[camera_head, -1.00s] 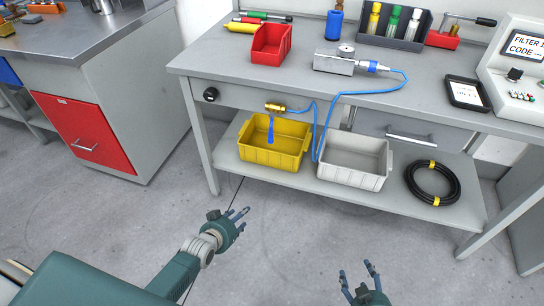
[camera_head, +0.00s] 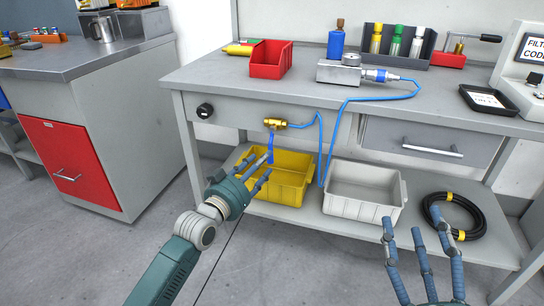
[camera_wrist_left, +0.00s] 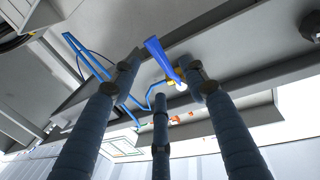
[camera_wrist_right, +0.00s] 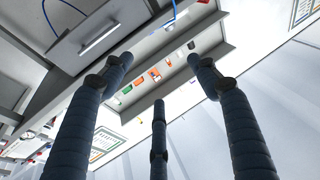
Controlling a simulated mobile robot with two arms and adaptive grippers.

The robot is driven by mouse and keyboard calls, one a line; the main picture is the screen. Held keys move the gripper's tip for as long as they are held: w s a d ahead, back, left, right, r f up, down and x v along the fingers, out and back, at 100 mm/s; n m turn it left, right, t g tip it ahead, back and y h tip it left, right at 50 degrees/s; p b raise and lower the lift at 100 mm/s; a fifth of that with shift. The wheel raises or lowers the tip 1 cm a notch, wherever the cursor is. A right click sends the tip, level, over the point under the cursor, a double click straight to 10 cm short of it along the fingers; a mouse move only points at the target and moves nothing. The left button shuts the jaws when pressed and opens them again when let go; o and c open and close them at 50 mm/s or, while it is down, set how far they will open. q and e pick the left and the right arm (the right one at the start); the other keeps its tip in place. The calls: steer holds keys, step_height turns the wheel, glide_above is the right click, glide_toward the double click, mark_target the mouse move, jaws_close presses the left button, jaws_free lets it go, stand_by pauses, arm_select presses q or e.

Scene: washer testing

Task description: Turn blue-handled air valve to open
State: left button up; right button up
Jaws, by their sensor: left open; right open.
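The brass air valve (camera_head: 275,123) sits on the front of the workbench, below the tabletop. Its blue handle (camera_head: 270,147) hangs straight down from it. The handle also shows in the left wrist view (camera_wrist_left: 162,57), beyond my fingers. My left gripper (camera_head: 262,172) is open, just below and left of the handle. In the head view its fingers overlap the handle's lower end; I cannot tell whether they touch. My right gripper (camera_head: 420,245) is open and empty at the lower right, in front of the bench. It is also open in the right wrist view (camera_wrist_right: 160,85).
A blue hose (camera_head: 336,125) runs from the valve up to a metal block (camera_head: 338,72) on the bench. Below stand a yellow bin (camera_head: 290,188), a white bin (camera_head: 360,200) and a black hose coil (camera_head: 478,235). A black knob (camera_head: 205,111) is left of the valve.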

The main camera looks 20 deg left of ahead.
mark_target(271, 147)
arm_select(q)
steer(key=w+b, duration=0.1)
steer(key=w, duration=0.2)
steer(key=w+d+b, duration=0.1)
steer(key=w, duration=0.2)
steer(key=shift+w+d+f, duration=0.1)
steer(key=shift+w+d, duration=0.1)
steer(key=shift+w, duration=0.25)
arm_select(e)
steer(key=s+r+t+y, duration=0.2)
steer(key=s+r+t, duration=0.3)
steer(key=r, duration=0.5)
steer(key=shift+s+d+r+t, duration=0.15)
steer(key=shift+s+t, duration=0.25)
steer(key=shift+s, duration=0.25)
arm_select(q)
jaws_close()
